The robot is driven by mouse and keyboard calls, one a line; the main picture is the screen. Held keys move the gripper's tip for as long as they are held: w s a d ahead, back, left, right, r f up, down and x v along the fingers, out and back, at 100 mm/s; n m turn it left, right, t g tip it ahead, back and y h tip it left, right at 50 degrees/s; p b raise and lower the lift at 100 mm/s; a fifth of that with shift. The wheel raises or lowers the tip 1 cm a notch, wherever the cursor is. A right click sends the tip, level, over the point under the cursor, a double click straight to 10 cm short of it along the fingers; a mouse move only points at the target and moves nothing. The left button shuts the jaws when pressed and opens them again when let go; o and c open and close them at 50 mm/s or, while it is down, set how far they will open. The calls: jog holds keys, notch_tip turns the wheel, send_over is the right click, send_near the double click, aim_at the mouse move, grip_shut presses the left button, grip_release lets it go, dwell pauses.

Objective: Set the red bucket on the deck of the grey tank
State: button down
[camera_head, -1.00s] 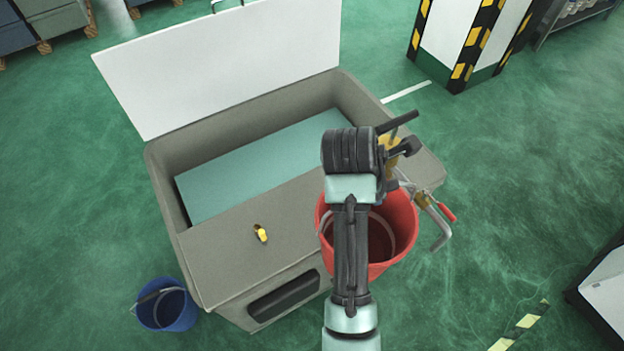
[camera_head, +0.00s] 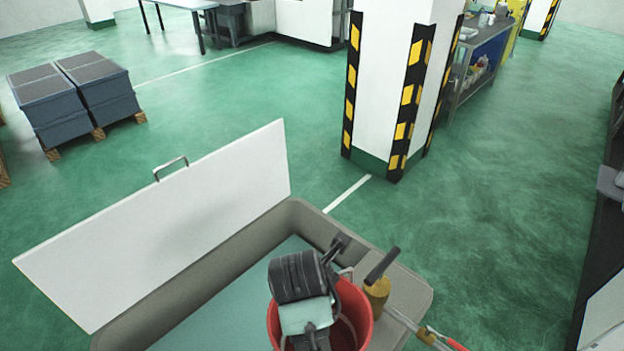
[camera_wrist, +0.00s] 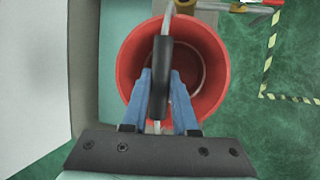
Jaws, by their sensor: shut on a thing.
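The red bucket (camera_head: 364,318) hangs or stands upright at the right end of the grey tank (camera_head: 418,289), overlapping its deck in the head view. I cannot tell whether its base touches the deck. In the wrist view the bucket (camera_wrist: 205,60) is seen from above and looks empty, with the teal inside of the tank left of it and green floor to its right. My gripper (camera_wrist: 163,78) is shut on the dark grip of the bucket's handle (camera_wrist: 161,60). My wrist hides part of the bucket in the head view.
The tank's white lid (camera_head: 165,225) stands open on the left. A brass fitting with a dark handle (camera_head: 377,288) and a red-handled lever (camera_head: 445,340) are close to the right of the bucket. A striped pillar (camera_head: 390,90) stands behind, with open green floor around.

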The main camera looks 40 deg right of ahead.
notch_tip(320, 180, down, 8)
jog(key=shift+p, duration=0.45)
jog(key=c, duration=0.7)
grip_release()
jog(key=shift+s, duration=0.1)
jog(key=v, duration=1.2)
jog(key=w+a+r+m+t, duration=0.3)
jog(key=w+r+t, duration=0.15)
jog(key=r, duration=0.45)
jog(key=w+a+r+m+t, duration=0.3)
jog(key=w+r+t, duration=0.15)
jog(key=r, duration=0.55)
jog(key=w+a+r+m+t, duration=0.25)
jog(key=w+r, duration=0.35)
jog(key=r, duration=0.3)
jog(key=s+a+r+m+t+y, duration=0.1)
jog(key=s+a+r+m+t, duration=0.2)
jog(key=r, duration=0.6)
jog(key=s+a+r+m+t+y, duration=0.2)
jog(key=s+a+r+t, duration=0.3)
jog(key=r, duration=0.5)
jog(key=s+a+r+m+t+y, duration=0.1)
jog(key=s+a+r+m+t, duration=0.3)
jog(key=r, duration=0.5)
jog(key=shift+s+a+r+m+t+b, duration=0.1)
jog(key=shift+a+r+m+t+b, duration=0.2)
jog(key=shift+a+m+t, duration=0.25)
